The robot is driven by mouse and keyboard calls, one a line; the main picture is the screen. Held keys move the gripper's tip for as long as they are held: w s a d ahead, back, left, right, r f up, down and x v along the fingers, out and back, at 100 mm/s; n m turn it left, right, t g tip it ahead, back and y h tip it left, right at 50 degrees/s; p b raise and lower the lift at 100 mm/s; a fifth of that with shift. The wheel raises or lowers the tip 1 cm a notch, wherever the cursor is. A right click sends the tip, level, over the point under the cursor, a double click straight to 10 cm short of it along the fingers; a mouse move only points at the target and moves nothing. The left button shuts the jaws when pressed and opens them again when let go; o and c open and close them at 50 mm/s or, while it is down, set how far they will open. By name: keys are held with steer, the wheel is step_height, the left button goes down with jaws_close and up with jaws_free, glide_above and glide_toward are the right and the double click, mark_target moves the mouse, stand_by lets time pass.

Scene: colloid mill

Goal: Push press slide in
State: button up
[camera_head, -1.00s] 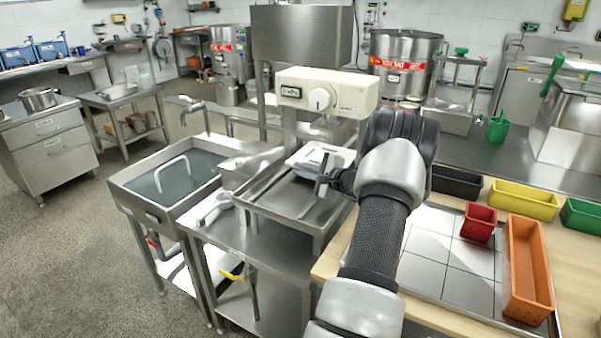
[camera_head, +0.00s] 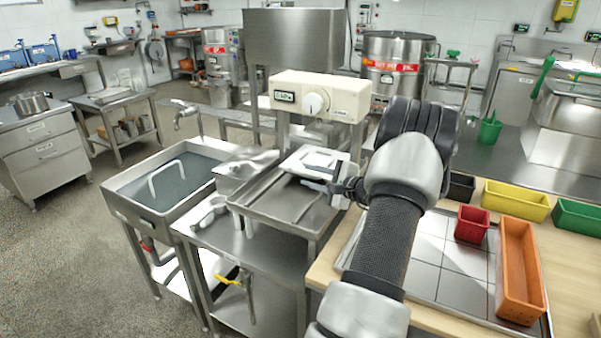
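The press (camera_head: 318,97) has a cream control box with a round knob and a small display, under a large steel hopper. Below it a steel slide tray (camera_head: 262,207) with raised rails sticks out toward me. A white square plate (camera_head: 318,160) with a raised frame sits at the tray's back, under the press. My gripper (camera_head: 314,179) is at the right side of the tray, just in front of the white plate. Its two fingers point left and look apart, with nothing seen between them. Whether they touch the plate or slide is unclear. My wrist hides the area to the right.
A sink (camera_head: 165,185) of dark water stands left of the press. At right, a wooden table holds a tiled tray (camera_head: 440,262), a red bin (camera_head: 471,224), an orange bin (camera_head: 519,270) and a yellow bin (camera_head: 515,200).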

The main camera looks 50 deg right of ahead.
steer(key=v, duration=1)
steer(key=shift+s+p, duration=0.2)
steer(key=shift+p, duration=0.25)
